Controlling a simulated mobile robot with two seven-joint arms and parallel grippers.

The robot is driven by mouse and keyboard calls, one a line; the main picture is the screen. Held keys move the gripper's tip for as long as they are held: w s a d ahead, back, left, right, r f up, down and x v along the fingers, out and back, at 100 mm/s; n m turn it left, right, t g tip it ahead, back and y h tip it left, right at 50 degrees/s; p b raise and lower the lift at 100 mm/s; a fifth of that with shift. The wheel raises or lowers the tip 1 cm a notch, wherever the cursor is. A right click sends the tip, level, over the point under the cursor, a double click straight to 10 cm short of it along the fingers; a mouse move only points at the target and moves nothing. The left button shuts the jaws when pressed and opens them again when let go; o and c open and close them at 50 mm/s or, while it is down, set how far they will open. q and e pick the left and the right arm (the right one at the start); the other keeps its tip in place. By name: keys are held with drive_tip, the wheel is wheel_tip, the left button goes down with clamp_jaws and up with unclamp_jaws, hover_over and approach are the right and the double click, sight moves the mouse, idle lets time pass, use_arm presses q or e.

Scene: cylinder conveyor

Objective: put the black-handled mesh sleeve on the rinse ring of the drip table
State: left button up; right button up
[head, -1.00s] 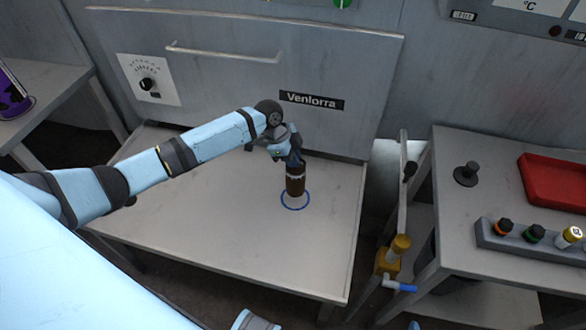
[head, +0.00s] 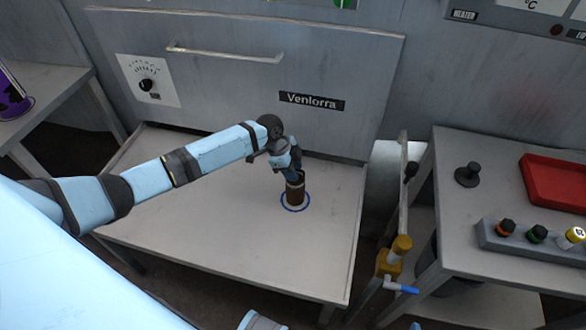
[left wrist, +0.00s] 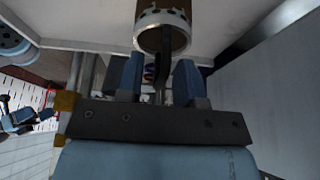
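The mesh sleeve (head: 297,191) is a brown cylinder. It stands upright within the blue rinse ring (head: 284,206) on the drip table (head: 230,225), and its base looks in contact with the tabletop. In the left wrist view my left gripper (left wrist: 157,78) is open, with gaps on both sides of the handle. My right gripper is not in view.
A panel labelled Venlorra (head: 312,101) rises behind the drip table. To the right, a side table (head: 460,220) carries a red tray (head: 560,185), a black knob (head: 468,174) and a rack (head: 490,237) with capped vials. A yellow valve (head: 392,262) stands between the tables.

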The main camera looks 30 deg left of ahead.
use_arm(q)
drive_tip(key=p+v, duration=0.2)
drive_tip(key=v, duration=1)
drive_tip(key=s+d+f+n+t+h, duration=0.1)
drive_tip(key=s+d+f+n+t, duration=0.15)
drive_tip(key=s+d+f, duration=0.35)
drive_tip(key=s+d+f+n+t, duration=0.2)
drive_tip(key=s+d+f+n, duration=0.15)
drive_tip(key=s+d, duration=0.35)
drive_tip(key=s+d+r+n+t+y, duration=0.1)
drive_tip(key=s+d+r+n+t, duration=0.2)
drive_tip(key=s, duration=0.9)
drive_tip(key=n+t, duration=0.2)
drive_tip(key=n, duration=0.1)
drive_tip(key=shift+y, duration=0.4)
